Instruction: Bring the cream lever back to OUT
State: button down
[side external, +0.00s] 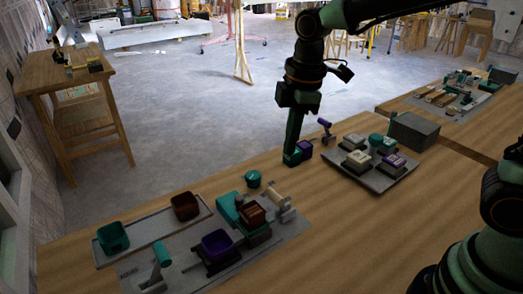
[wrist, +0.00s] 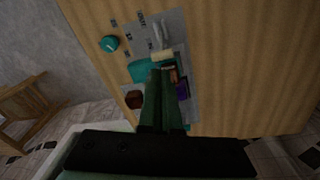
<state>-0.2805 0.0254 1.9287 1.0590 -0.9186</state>
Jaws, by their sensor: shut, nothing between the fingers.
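The cream lever (side external: 278,196) has a cream cylindrical handle on a grey mount, at the right end of the grey panel in the side view. In the wrist view its cream handle (wrist: 163,56) shows just beyond my fingertips, with grey parts behind it.
Near the lever are a teal knob (side external: 253,180), teal blocks and a dark red bin. A purple block (side external: 305,149) and a purple-handled lever (side external: 325,127) stand near my gripper. A grey tray (side external: 375,181) with blocks lies to the right. Bare wood lies in front.

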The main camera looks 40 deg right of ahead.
aim_at(268, 193)
jog(key=w+a+f+n, duration=0.1)
jog(key=a+f+n, duration=0.1)
jog(key=f, duration=0.4)
jog(key=a+f+n+g, duration=0.1)
jog(key=a+f+n, duration=0.1)
jog(key=f, duration=0.5)
jog(key=shift+w+a+f, duration=0.25)
jog(key=shift+w+a, duration=0.05)
jog(key=shift+w, duration=0.05)
jog(key=shift+d+r, duration=0.2)
jog(key=shift+d, duration=0.1)
